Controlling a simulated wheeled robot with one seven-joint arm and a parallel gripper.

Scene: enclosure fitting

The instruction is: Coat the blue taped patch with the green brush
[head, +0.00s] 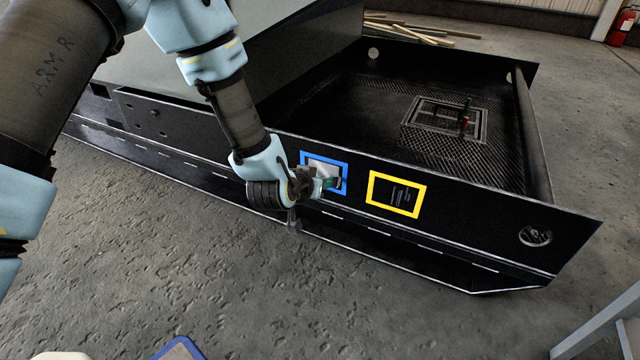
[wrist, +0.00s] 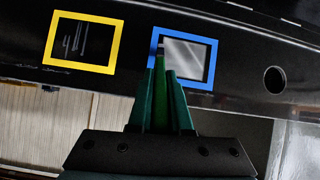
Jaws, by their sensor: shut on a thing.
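The blue taped patch (head: 344,186) is a blue frame on the black side wall of the enclosure, with a pale grey, shiny area inside it. In the wrist view the blue patch (wrist: 214,64) shows a dark strip beside the grey area. My gripper (head: 318,184) is in front of the patch in the head view and hides part of it. In the wrist view its green fingers (wrist: 161,100) are shut on the green brush (wrist: 160,95). The brush tip overlaps the frame's left part; I cannot tell whether it touches the surface.
A yellow taped frame (head: 396,195) with faint pale marks inside is beside the blue one. A round fitting (head: 535,236) is farther right on the wall. A red-and-black object (head: 464,120) stands inside the open enclosure. Concrete floor in front is mostly clear; a grey-blue frame (head: 607,325) stands lower right.

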